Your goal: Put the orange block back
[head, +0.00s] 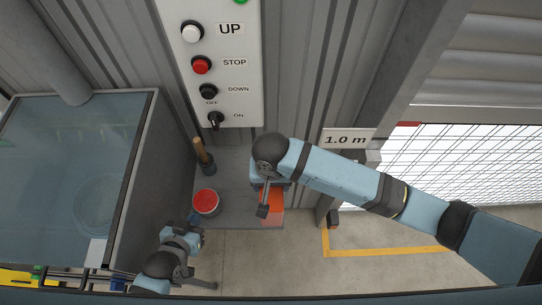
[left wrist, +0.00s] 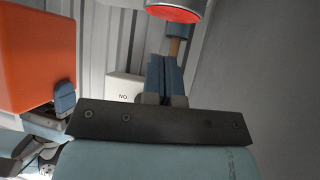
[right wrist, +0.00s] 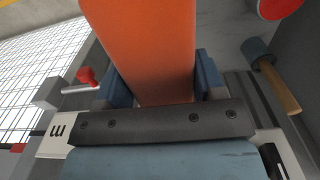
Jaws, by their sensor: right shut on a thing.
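The orange block (head: 276,204) is at the right end of the grey shelf (head: 237,210). My right gripper (head: 268,193) is shut on it, and my arm partly hides it. In the right wrist view the block (right wrist: 140,45) sits between the two blue fingers (right wrist: 160,85). Whether it touches the shelf is hard to tell. The block also shows large at the left of the left wrist view (left wrist: 38,50). My left gripper (head: 196,236) is low in front of the shelf, apart from the block. Its fingers (left wrist: 166,80) are together with nothing seen between them.
A red-topped can (head: 206,202) and a wooden-handled mallet (head: 204,158) stand on the shelf, left of the block. A button panel (head: 222,75) is on the wall above. A water tank (head: 75,170) is at left, and a mesh shutter (head: 460,165) at right.

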